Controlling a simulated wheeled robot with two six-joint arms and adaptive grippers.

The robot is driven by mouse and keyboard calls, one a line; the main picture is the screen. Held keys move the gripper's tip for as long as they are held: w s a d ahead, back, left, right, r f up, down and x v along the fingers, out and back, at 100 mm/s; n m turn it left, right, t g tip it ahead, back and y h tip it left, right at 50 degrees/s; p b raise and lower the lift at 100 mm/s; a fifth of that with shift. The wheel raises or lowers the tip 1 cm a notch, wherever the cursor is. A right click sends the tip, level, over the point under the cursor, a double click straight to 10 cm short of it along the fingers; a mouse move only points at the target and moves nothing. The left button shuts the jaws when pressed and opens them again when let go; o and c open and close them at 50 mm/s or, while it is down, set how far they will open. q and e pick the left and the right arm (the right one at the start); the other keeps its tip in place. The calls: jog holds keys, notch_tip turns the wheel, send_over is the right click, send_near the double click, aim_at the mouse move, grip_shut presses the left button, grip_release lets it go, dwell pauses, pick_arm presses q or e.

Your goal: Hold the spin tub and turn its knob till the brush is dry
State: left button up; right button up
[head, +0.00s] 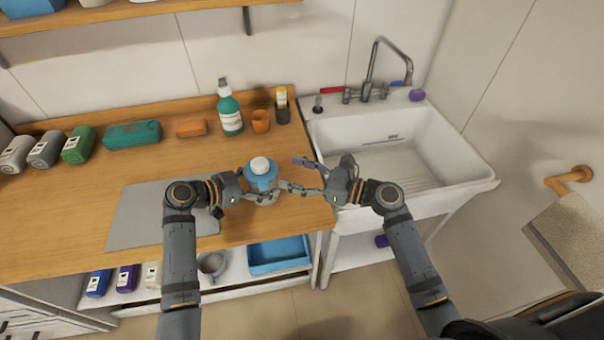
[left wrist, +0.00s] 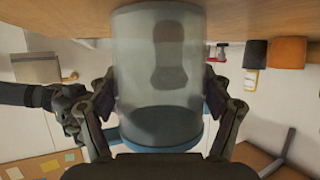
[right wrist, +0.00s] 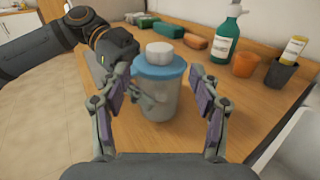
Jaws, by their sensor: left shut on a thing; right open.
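The spin tub (head: 262,180) stands upright on the wooden counter near its front edge. It has a translucent body, a blue lid (right wrist: 159,68) and a white knob (head: 260,165) on top. My left gripper (head: 258,197) is shut around the tub's body, and its fingers flank the tub in the left wrist view (left wrist: 160,110). A dark blurred shape (left wrist: 170,55) shows through the tub wall; I cannot tell if it is the brush. My right gripper (head: 300,174) is open and empty, just right of the tub, with its fingers pointing at it.
A green pump bottle (head: 230,112), an orange cup (head: 261,121) and a dark cup with a yellow-labelled tube (head: 282,108) stand behind the tub. The sink (head: 400,155) is at right. A grey mat (head: 140,215) lies at left.

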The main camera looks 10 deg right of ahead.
jog(key=shift+v, duration=1.1)
jog(key=shift+w+d, duration=0.1)
jog(key=n+g+y, duration=0.3)
jog(key=n+g, duration=0.2)
jog(key=g, duration=0.2)
send_near(259, 162)
jog(key=a, duration=0.3)
jog(key=w+a, duration=0.1)
jog(key=a, duration=0.6)
jog(key=shift+w+f, duration=0.2)
jog(key=shift+w, duration=0.1)
jog(key=shift+c, duration=0.2)
